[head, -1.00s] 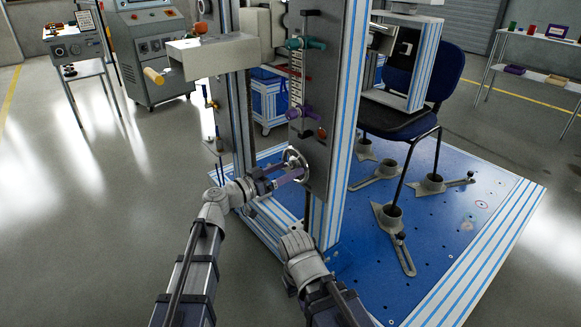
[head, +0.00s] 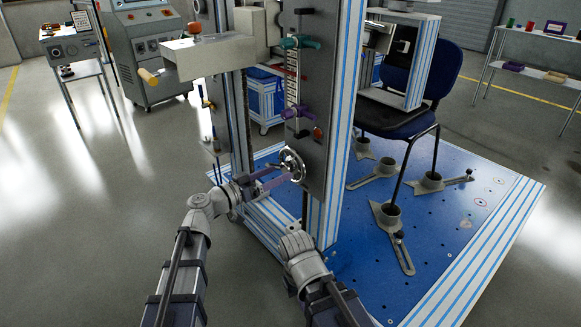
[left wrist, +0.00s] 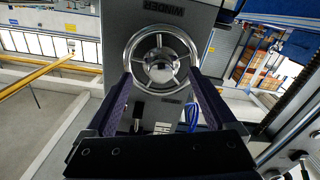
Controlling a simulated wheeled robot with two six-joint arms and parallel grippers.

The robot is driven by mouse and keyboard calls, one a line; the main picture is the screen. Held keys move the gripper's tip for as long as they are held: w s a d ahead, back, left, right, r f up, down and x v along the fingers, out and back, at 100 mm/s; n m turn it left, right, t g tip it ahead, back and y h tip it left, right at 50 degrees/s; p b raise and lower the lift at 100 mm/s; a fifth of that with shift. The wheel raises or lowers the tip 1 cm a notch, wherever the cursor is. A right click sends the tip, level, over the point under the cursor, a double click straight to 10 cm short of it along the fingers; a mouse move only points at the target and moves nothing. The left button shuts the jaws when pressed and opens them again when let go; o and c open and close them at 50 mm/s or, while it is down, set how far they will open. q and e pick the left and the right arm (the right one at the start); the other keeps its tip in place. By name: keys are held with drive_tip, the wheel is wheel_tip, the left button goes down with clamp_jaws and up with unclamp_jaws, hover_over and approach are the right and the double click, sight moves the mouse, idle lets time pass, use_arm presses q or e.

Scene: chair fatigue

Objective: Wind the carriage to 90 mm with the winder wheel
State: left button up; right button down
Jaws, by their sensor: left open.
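The chrome winder wheel (head: 291,165) is mounted low on the grey upright panel. It faces me in the left wrist view (left wrist: 160,50), below an upside-down WINDER label. My left gripper (head: 280,182) is open in front of the wheel, with its purple fingers on either side of the hub in the left wrist view (left wrist: 160,88). I cannot tell whether the fingers touch the rim. Above the wheel, a vertical scale (head: 293,82) has a teal piece near its top and a purple piece near its bottom. Which part is the carriage, and its reading, I cannot tell. My right arm is low, its fingers hidden.
A blue chair (head: 412,85) stands on the blue perforated base plate (head: 450,215), held by grey foot clamps. A control cabinet (head: 150,50) and a small instrument table (head: 75,60) stand at the left. The floor left of the rig is clear.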

use_arm(q)
drive_tip(key=shift+s+a, duration=0.15)
drive_tip(key=shift+s, duration=0.1)
drive_tip(key=shift+n, duration=0.3)
drive_tip(key=n, duration=0.4)
drive_tip(key=shift+s, duration=0.1)
drive_tip(key=n, duration=0.3)
drive_tip(key=shift+r+n, duration=0.1)
drive_tip(key=shift+n, duration=0.3)
drive_tip(key=n, duration=0.4)
drive_tip(key=shift+r, duration=0.1)
drive_tip(key=n, duration=0.4)
drive_tip(key=shift+a, duration=0.1)
drive_tip(key=shift+n, duration=0.3)
